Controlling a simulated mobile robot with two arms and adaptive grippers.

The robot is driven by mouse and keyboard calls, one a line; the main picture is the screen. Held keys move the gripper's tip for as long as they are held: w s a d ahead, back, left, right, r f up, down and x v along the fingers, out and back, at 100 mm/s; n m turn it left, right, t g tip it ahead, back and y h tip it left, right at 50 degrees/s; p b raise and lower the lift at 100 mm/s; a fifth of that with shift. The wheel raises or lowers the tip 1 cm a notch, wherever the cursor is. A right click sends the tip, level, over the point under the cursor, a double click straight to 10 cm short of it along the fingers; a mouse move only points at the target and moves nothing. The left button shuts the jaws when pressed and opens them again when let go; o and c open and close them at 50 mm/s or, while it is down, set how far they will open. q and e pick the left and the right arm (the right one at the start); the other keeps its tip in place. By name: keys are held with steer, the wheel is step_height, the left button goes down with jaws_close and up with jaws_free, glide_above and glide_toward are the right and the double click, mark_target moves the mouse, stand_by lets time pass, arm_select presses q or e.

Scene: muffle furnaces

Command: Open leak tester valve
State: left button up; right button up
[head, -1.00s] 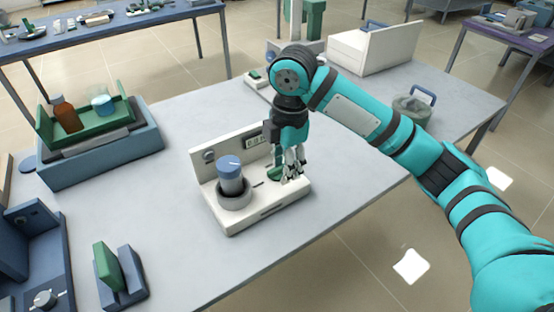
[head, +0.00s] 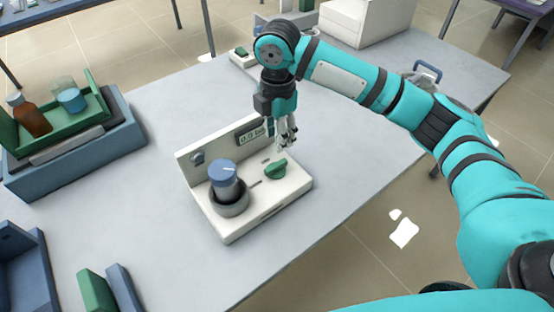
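The leak tester (head: 250,190) is a white unit with an upright back panel and a small display, standing on the grey table. A blue-capped cylinder (head: 224,182) stands in a grey ring on its left part. The green valve knob (head: 276,169) is on the right part of its base, its handle slanting up to the right. My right gripper (head: 287,146) points down just behind and above the knob, apart from it. Its fingers look spread, with nothing between them. My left gripper is not in view.
A green tray (head: 52,128) with a brown bottle and a blue-filled beaker sits on a blue unit at left. Blue and green blocks (head: 110,290) stand at front left. A white box (head: 362,22) is at the back. The table around the tester is clear.

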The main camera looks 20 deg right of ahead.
mark_target(277, 164)
step_height(277, 164, down, 9)
steer(key=shift+f, duration=0.2)
steer(key=shift+w+f, duration=0.1)
steer(key=shift+f, duration=0.3)
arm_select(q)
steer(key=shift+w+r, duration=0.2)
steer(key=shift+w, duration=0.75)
arm_select(e)
jaws_close()
